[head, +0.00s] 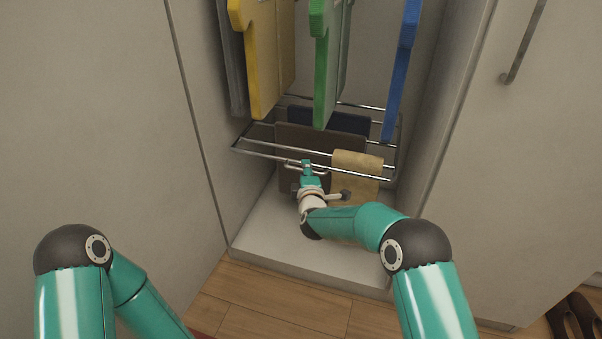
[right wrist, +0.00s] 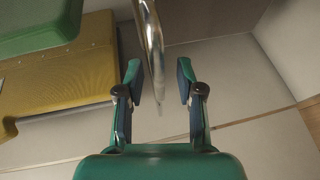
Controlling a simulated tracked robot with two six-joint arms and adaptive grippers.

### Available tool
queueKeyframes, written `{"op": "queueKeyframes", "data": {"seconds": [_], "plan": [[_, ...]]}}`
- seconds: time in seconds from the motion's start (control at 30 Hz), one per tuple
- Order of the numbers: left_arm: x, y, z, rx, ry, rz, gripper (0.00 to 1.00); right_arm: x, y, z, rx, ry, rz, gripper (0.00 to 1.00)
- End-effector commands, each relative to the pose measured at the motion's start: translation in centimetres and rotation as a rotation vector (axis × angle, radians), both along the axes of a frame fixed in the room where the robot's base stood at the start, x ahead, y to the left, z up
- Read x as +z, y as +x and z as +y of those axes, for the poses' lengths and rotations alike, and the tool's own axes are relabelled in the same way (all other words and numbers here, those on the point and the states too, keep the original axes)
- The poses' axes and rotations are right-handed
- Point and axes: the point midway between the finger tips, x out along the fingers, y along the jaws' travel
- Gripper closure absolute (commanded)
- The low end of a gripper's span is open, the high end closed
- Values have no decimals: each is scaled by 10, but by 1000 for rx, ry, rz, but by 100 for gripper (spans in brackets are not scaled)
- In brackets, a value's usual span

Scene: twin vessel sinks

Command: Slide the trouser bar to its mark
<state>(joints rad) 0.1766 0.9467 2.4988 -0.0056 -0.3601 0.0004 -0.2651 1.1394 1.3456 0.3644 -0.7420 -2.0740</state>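The trouser bar is a chrome wire rack (head: 262,153) low in the open wardrobe, with folded trousers over its rails: tan (head: 357,161), brown (head: 318,139) and dark blue (head: 340,121). My right gripper (head: 306,164) is at the rack's front rail, left of the tan pair. In the right wrist view a curved chrome bar (right wrist: 153,42) runs between the open fingers (right wrist: 160,82), with a gap on each side. My left gripper is out of view; only arm links show at lower left. I cannot make out a mark.
Yellow (head: 262,75), green (head: 322,70) and blue (head: 399,70) garments hang above the rack. Wardrobe side walls flank it closely. The pale wardrobe floor (head: 275,235) is bare in front. A door handle (head: 523,45) and dark shoes (head: 575,318) are at right.

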Motion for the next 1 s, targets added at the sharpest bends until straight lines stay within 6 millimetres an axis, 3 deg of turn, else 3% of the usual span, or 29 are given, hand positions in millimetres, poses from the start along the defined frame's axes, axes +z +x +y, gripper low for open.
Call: {"op": "queueKeyframes", "data": {"seconds": [0.47,0.53,0.7,1.0], "plan": [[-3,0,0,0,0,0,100,-2,11,1,1,0,0,63],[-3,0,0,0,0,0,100,-2,11,1,1,0,0,70],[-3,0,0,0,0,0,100,-2,11,2,2,-1,0,98],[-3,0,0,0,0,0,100,-2,11,2,2,-1,1,100]]}}
